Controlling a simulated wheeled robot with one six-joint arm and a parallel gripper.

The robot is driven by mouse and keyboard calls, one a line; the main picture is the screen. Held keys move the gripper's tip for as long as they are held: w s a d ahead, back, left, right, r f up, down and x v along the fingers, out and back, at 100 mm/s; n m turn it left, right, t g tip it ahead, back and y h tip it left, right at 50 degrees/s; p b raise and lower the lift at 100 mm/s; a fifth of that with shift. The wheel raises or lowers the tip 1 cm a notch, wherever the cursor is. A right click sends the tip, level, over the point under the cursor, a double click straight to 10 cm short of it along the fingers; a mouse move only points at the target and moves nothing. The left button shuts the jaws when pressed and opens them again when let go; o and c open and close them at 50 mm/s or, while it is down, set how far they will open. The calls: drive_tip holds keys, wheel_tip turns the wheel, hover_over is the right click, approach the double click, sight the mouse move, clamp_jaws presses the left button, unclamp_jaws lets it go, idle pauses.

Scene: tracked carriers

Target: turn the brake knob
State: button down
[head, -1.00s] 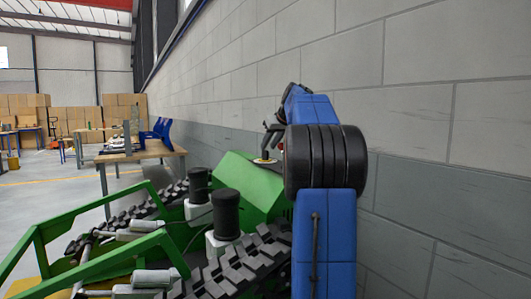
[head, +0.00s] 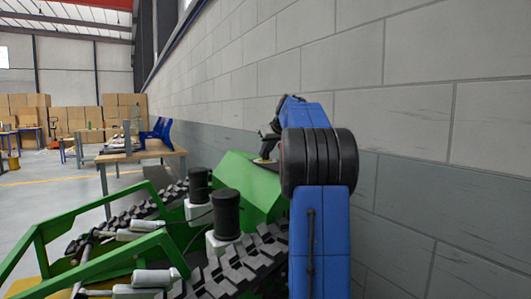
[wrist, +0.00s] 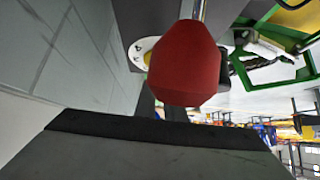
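The brake knob is a red, faceted knob (wrist: 188,63) on a thin metal stem, large in the upper middle of the wrist view. A pale disc with a yellow part (wrist: 146,53) shows behind its left side. My gripper (head: 268,145) is small and dark in the head view, just above the green machine's sloped top (head: 250,185), partly behind my blue arm. In the wrist view a wide dark part of my gripper spans the bottom, just below the knob. I cannot tell whether it touches the knob. The knob is not discernible in the head view.
A grey block wall (head: 420,130) runs close along the right. The green machine has black tracks (head: 240,262), black-capped posts (head: 226,212) and a green rail frame (head: 100,255). A wooden workbench (head: 140,153) stands behind it, with cardboard boxes (head: 85,118) farther off.

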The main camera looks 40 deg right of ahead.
drive_tip(key=shift+m, duration=0.3)
drive_tip(key=m+g+h, duration=0.1)
drive_tip(key=m+h, duration=0.1)
drive_tip(key=m, duration=0.1)
drive_tip(key=shift+a+h, duration=0.1)
drive_tip(key=shift+h, duration=0.3)
drive_tip(key=shift+m+g+h, duration=1)
drive_tip(key=shift+m+g, duration=0.1)
drive_tip(key=shift+m, duration=0.9)
drive_tip(key=c, duration=1.8)
unclamp_jaws()
drive_tip(key=shift+c, duration=0.2)
drive_tip(key=v, duration=1.7)
drive_tip(key=shift+a, duration=0.15)
